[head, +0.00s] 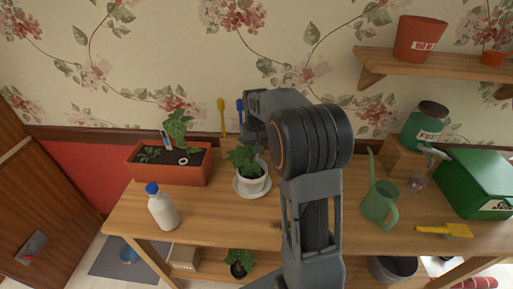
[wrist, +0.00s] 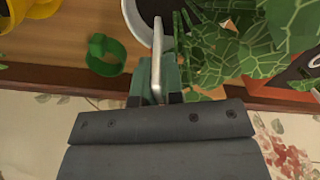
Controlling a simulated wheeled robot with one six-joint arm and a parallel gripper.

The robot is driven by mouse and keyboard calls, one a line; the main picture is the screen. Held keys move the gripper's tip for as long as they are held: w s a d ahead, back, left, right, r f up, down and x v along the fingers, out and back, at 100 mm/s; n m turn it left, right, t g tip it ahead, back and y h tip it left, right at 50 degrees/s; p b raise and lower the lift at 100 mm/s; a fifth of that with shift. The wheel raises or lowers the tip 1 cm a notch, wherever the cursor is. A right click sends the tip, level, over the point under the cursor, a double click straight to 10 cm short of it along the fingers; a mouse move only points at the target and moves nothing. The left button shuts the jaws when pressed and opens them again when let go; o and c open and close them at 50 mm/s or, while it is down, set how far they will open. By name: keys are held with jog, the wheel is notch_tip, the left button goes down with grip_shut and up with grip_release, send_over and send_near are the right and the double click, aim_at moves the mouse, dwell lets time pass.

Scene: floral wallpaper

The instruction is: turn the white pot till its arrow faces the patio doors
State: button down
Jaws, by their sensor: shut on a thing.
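The white pot (head: 253,184) holds a leafy green plant (head: 242,160) and stands on a white saucer (head: 240,192) on the wooden bench. My gripper is at the back of the pot, its fingertips hidden in the head view behind my arm and the leaves. In the wrist view my gripper (wrist: 160,50) is shut at the white pot's rim (wrist: 133,20), with dark soil inside and large leaves to the right. No arrow shows on the visible side of the pot. I cannot make out patio doors in either view.
A terracotta planter (head: 170,165) and a white bottle (head: 162,208) stand to the left. The bench front before the saucer is clear.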

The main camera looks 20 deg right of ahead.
jog(key=c, duration=1.2)
grip_release()
jog(key=shift+f, duration=0.1)
jog(key=shift+o, duration=0.2)
notch_tip(320, 180, up, 14)
